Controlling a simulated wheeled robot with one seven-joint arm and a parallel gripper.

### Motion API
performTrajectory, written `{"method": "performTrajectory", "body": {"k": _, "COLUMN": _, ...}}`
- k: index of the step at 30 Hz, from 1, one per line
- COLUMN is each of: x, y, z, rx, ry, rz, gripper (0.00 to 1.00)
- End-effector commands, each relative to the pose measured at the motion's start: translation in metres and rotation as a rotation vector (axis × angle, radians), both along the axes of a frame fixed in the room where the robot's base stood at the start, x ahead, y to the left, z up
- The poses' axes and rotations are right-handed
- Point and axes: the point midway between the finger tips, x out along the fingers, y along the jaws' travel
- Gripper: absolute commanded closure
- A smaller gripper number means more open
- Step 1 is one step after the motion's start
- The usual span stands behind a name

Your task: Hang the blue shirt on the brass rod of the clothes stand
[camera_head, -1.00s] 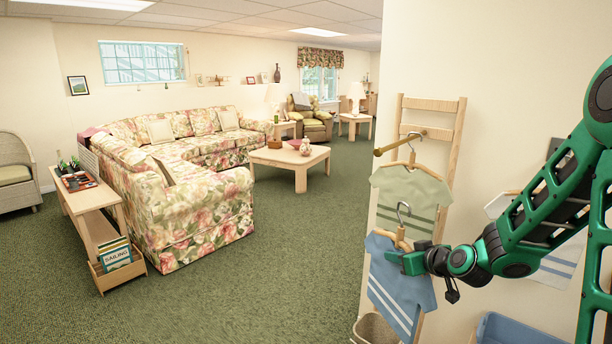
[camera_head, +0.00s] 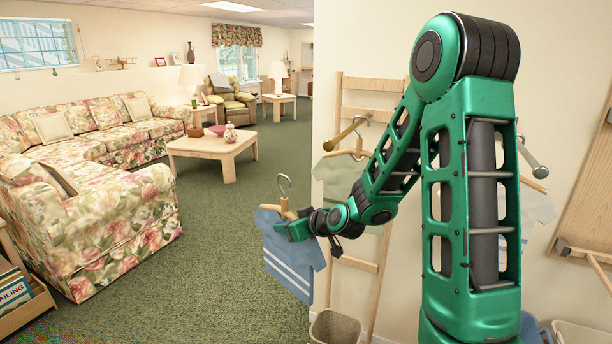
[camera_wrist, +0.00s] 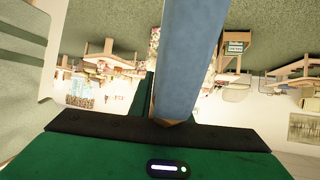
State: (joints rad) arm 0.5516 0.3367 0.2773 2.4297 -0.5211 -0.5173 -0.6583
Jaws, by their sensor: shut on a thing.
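The blue shirt (camera_head: 292,258), with white stripes near its hem, hangs tilted from a wooden hanger with a metal hook (camera_head: 284,186). My gripper (camera_head: 290,228) is shut on the hanger below the hook. The shirt also fills the top middle of the wrist view (camera_wrist: 188,60). The clothes stand (camera_head: 368,268) is a pale wooden ladder frame at the wall. Its brass rod (camera_head: 345,134) juts to the left, above and right of the held hook in the picture, apart from it. A pale green shirt (camera_head: 338,178) hangs there, mostly hidden by my arm.
Another rod (camera_head: 531,157) and a pale blue shirt (camera_head: 536,205) show right of my arm. A woven basket (camera_head: 335,328) stands below the stand. A floral sofa (camera_head: 110,210) and coffee table (camera_head: 214,147) are at left. The green carpet (camera_head: 225,265) between is clear.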

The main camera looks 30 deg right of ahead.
Motion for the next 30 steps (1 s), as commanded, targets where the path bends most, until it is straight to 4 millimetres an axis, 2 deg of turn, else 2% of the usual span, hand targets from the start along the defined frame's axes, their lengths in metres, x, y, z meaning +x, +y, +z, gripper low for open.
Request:
{"method": "performTrajectory", "body": {"k": 5, "x": 0.004, "y": 0.006, "z": 0.006, "rx": -0.001, "ry": -0.004, "rz": 0.017, "gripper": 1.00}}
{"method": "performTrajectory", "body": {"k": 8, "x": 0.011, "y": -0.001, "z": 0.023, "rx": -0.003, "ry": -0.007, "rz": 0.044, "gripper": 1.00}}
{"method": "performTrajectory", "body": {"k": 14, "x": 0.018, "y": -0.031, "z": 0.083, "rx": -0.006, "ry": -0.009, "rz": 0.162, "gripper": 1.00}}
{"method": "performTrajectory", "body": {"k": 18, "x": 0.008, "y": -0.051, "z": 0.124, "rx": -0.006, "ry": -0.007, "rz": 0.264, "gripper": 1.00}}
{"method": "performTrajectory", "body": {"k": 21, "x": -0.002, "y": -0.061, "z": 0.142, "rx": -0.003, "ry": -0.004, "rz": 0.321, "gripper": 1.00}}
{"method": "performTrajectory", "body": {"k": 25, "x": -0.012, "y": -0.068, "z": 0.155, "rx": 0.000, "ry": -0.002, "rz": 0.364, "gripper": 1.00}}
{"method": "performTrajectory", "body": {"k": 30, "x": -0.017, "y": -0.072, "z": 0.160, "rx": 0.001, "ry": -0.001, "rz": 0.381, "gripper": 1.00}}
